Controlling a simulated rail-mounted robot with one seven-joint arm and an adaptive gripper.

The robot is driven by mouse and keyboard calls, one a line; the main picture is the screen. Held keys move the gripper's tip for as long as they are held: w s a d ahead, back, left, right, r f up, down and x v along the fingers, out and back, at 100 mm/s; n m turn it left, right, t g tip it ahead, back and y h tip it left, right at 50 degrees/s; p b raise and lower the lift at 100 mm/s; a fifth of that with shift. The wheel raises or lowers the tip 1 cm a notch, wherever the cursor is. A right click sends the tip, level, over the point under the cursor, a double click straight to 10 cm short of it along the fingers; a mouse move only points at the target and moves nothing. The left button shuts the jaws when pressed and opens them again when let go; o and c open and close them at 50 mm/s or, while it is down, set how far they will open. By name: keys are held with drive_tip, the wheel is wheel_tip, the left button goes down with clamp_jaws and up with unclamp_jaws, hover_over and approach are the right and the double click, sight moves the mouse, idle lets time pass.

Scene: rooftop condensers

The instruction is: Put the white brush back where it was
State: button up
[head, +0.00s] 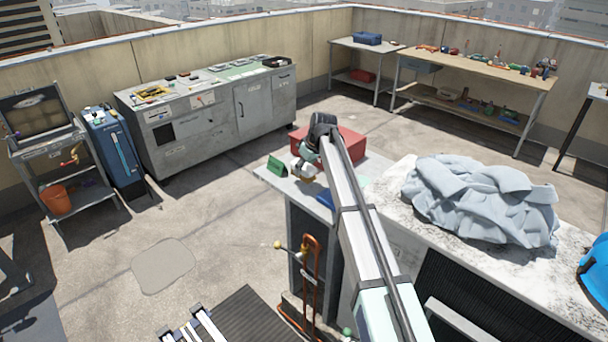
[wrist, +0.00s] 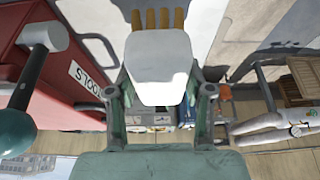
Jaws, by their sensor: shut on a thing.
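The white brush (wrist: 160,55) is between the fingers of my gripper (wrist: 160,85) in the wrist view. It has a white block body and a row of tan bristles pointing to the top of the picture. My gripper is shut on it. In the head view my gripper (head: 305,168) is over the left end of a grey worktop (head: 270,180), in front of a red toolbox (head: 352,143). The brush is small and partly hidden there. I cannot tell whether it touches the worktop.
A green object (head: 277,166) and a blue object (head: 326,198) lie near my gripper. A grey cloth heap (head: 480,200) covers the counter at right. Orange-handled tools (head: 310,265) hang below.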

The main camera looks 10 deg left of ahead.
drive_tip(key=shift+f+p, duration=0.35)
drive_tip(key=shift+f, duration=1.45)
drive_tip(key=o, duration=1)
drive_tip(key=shift+f, duration=0.1)
drive_tip(key=b+v, duration=0.2)
drive_tip(key=v, duration=1)
drive_tip(key=shift+b, duration=0.3)
drive_tip(key=shift+a, duration=0.1)
